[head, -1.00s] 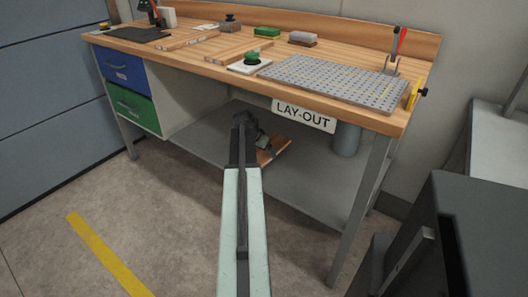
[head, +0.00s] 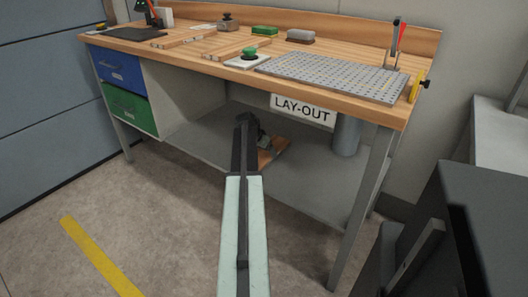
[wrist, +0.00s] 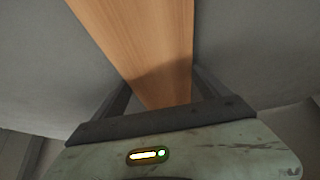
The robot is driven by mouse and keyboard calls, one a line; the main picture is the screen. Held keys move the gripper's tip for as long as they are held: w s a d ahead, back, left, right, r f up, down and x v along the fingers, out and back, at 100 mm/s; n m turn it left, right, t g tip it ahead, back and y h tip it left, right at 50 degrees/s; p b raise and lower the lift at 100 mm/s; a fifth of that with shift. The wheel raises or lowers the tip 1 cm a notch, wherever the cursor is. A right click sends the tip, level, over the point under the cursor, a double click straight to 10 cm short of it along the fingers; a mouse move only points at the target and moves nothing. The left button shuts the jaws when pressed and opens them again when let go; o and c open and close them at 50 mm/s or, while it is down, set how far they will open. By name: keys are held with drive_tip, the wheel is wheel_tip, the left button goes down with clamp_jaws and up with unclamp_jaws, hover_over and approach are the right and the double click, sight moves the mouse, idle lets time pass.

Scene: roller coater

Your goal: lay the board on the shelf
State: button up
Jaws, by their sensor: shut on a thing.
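The board (head: 272,152) is a light brown wooden piece, seen in part beyond the end of my arm in the head view. In the wrist view the board (wrist: 143,45) runs from between the fingers away to the top edge. My gripper (wrist: 155,90) is shut on it. The grey shelf (head: 300,185) is the lower shelf under the workbench. My gripper (head: 262,145) and the board are over the shelf, under the bench top. I cannot tell whether the board touches the shelf.
A grey cylinder (head: 347,136) stands on the shelf at right. Drawers (head: 126,106) are at left, and a bench leg (head: 362,200) at front right. Bare shelf shows around the board.

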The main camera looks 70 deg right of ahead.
drive_tip(key=o, duration=1.7)
drive_tip(key=shift+r+p, duration=0.2)
drive_tip(key=shift+p, duration=0.15)
drive_tip(key=p+v, duration=1)
drive_tip(key=v, duration=0.1)
drive_tip(key=shift+a+r, duration=0.25)
drive_tip(key=shift+r, duration=0.1)
